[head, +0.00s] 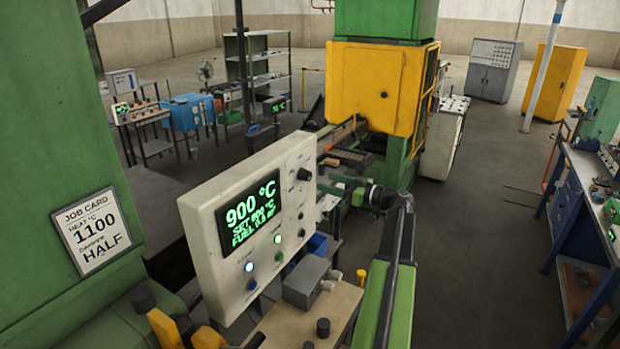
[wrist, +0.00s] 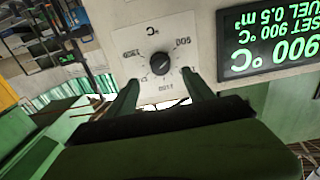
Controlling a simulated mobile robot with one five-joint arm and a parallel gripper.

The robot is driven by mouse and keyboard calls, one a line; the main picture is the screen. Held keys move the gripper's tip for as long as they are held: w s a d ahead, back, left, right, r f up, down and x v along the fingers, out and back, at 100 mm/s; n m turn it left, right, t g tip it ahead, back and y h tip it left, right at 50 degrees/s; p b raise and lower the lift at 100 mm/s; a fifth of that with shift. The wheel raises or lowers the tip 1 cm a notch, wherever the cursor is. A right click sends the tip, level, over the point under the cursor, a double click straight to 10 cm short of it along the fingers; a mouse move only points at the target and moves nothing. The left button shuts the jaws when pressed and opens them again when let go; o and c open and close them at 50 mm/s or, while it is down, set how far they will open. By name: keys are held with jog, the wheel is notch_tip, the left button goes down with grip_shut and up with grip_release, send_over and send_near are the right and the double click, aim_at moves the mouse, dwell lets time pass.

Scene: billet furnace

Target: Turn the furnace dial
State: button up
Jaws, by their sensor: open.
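The furnace dial, a round black knob (head: 304,174), is on the right part of the pale control panel (head: 212,222). In the wrist view, upside down, the black dial (wrist: 160,63) sits on a white scale plate marked with numbers and °C. My gripper (head: 322,181) faces the panel from the right in the head view. Its two green fingers (wrist: 160,78) are apart, one on each side just below the dial in the wrist picture, with nothing between them. I cannot tell any contact. The display (head: 252,215) reads 900 °C, set 900 °C.
A job card (head: 91,233) on the green column reads heat 1100 °C, damper half. Smaller knobs and lit lamps sit lower on the panel. A grey box (head: 307,282) stands on the bench below. The yellow furnace body (head: 375,88) stands behind. Open floor lies right.

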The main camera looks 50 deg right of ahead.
aim_at(310, 177)
jog(key=x, duration=0.7)
jog(key=shift+w, duration=0.2)
grip_shut()
